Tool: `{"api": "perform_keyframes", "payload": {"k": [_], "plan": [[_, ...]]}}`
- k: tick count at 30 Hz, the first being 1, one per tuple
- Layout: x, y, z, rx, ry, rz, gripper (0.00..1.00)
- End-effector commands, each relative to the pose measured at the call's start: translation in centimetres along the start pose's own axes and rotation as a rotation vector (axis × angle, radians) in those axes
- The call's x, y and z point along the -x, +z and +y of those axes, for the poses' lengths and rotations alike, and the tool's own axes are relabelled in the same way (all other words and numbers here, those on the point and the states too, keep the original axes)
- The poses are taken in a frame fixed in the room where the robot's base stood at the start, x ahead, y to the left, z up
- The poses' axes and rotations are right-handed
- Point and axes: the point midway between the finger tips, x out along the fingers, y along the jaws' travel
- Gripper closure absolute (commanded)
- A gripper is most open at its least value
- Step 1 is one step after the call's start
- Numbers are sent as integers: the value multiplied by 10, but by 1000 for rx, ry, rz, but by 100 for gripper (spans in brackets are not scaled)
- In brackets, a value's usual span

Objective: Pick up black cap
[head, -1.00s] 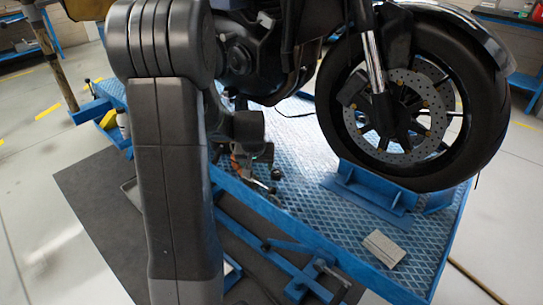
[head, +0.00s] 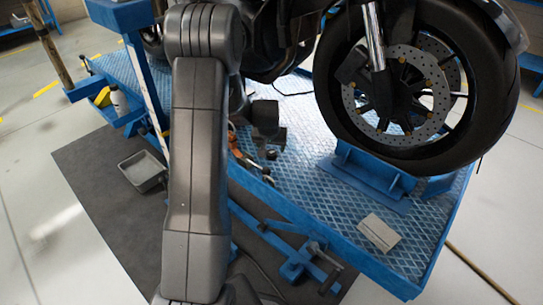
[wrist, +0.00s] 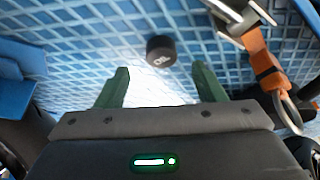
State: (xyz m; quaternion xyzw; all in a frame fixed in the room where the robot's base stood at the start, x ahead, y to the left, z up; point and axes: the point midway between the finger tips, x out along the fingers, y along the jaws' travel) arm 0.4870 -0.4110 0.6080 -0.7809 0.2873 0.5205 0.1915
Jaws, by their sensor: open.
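The black cap (wrist: 161,49) sits on the blue diamond-patterned platform in the wrist view, with pale lettering on its side. My gripper (wrist: 162,82) is open, its two green fingers apart and empty. The cap lies just beyond the fingertips, roughly centred between them in the picture and apart from both. I cannot make out the cap or the fingers there.
An orange strap with metal fittings (wrist: 262,62) lies right of the cap. The motorcycle front wheel (head: 408,85) stands in a blue chock (head: 365,175) on the platform (head: 310,150). A pale flat block (head: 379,232) lies near its edge. A grey tray (head: 143,170) is on the floor mat.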

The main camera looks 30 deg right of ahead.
Motion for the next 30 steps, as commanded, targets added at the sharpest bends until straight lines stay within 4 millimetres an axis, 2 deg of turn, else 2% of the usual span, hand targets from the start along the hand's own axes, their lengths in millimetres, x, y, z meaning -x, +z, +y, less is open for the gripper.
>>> {"api": "perform_keyframes", "payload": {"k": [9, 17, 24, 30], "plan": [[-46, -1, -2, 1, 0, -2, 37], [-48, -2, -2, 0, 0, 0, 37], [-48, -2, -2, 0, 0, -1, 83], [-47, -2, -2, 0, 0, -1, 84]]}}
